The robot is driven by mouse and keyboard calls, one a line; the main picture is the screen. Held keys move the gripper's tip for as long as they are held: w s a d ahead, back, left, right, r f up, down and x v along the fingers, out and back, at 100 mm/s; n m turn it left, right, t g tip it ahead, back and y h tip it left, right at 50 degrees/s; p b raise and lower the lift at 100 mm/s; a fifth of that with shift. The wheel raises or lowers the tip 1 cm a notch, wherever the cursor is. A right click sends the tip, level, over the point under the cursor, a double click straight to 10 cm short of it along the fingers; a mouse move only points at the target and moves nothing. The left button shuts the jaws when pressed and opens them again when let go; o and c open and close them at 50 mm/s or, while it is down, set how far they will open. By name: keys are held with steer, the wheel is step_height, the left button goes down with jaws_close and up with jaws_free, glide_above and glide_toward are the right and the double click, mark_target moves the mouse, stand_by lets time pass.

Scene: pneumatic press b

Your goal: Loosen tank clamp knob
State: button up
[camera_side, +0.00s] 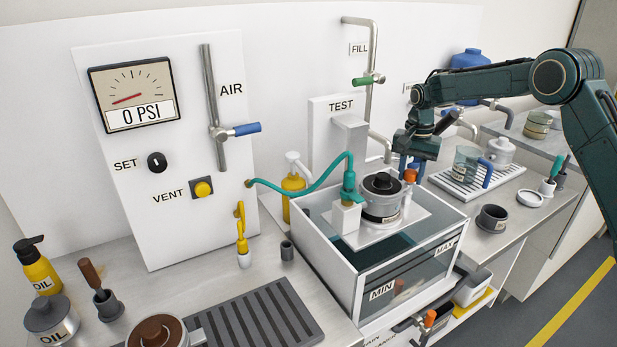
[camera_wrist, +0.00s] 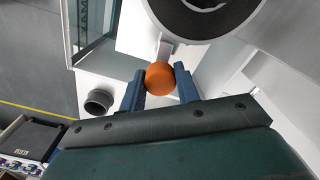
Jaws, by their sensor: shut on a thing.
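The tank clamp knob is an orange ball; in the wrist view the knob (camera_wrist: 160,78) sits between the two blue fingers of my gripper (camera_wrist: 160,88). The fingers are shut on it. In the side view the orange knob (camera_side: 410,176) shows at the right of the dark-lidded metal tank (camera_side: 382,196), with my gripper (camera_side: 408,167) above and around it. The tank stands on a white plate (camera_side: 424,214) over the glass-walled water bath (camera_side: 408,262). In the wrist view only part of the tank's round rim (camera_wrist: 205,22) shows.
A teal hose (camera_side: 300,190) runs from the wall panel to a fitting left of the tank. A dark cup (camera_side: 492,218) stands right of the bath. A drying rack (camera_side: 470,178) with a glass beaker stands behind it. The gauge (camera_side: 136,93) reads 0 PSI.

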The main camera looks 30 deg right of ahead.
steer(key=n, duration=0.8)
steer(key=shift+n, duration=0.3)
steer(key=n, duration=0.4)
steer(key=shift+n, duration=2.3)
steer(key=o, duration=0.9)
steer(key=shift+o, duration=0.4)
steer(key=shift+r, duration=0.15)
